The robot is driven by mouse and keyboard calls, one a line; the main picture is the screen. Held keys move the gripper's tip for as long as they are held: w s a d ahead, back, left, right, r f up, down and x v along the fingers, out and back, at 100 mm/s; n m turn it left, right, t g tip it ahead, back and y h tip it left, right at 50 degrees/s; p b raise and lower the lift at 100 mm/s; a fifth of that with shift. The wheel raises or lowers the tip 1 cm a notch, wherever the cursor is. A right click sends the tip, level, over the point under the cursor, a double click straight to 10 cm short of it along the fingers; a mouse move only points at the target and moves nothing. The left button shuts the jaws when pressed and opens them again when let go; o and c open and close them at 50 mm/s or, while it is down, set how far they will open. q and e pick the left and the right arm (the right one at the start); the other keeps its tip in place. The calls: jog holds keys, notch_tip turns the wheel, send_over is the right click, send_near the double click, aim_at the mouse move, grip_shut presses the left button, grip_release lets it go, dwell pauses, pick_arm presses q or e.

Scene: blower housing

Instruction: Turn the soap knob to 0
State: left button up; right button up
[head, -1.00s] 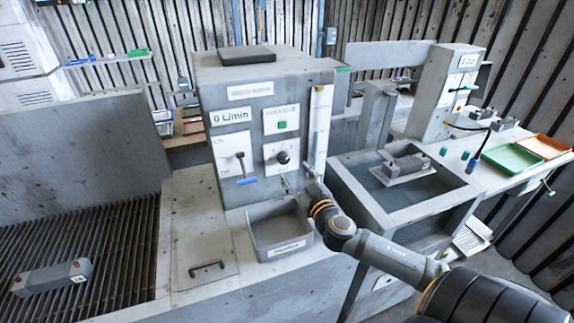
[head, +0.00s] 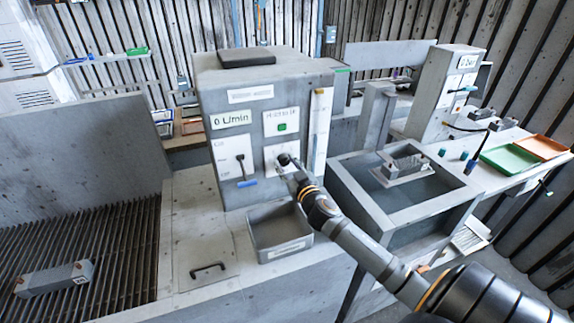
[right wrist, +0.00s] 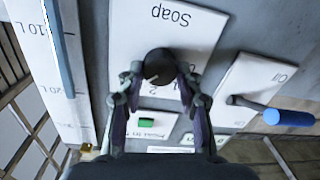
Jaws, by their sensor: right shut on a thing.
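The soap knob (right wrist: 159,66) is a round black knob on a white plate marked "Soap" (right wrist: 170,17), which appears upside down in the right wrist view. In the head view the knob (head: 284,159) sits on the front of the grey box, partly covered by my gripper. My right gripper (right wrist: 157,78) is shut on the knob, one finger on each side. It also shows in the head view (head: 290,167). Digits "2" and "1" show beside the knob; its pointer setting cannot be read. My left gripper is not in view.
A plate with a green button (head: 282,127) and a "0 L/min" display (head: 230,119) are above. A grey open bin (head: 280,232) stands below the gripper. A water-filled basin (head: 405,190) is to the right.

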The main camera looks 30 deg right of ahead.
jog(key=shift+c, duration=1.2)
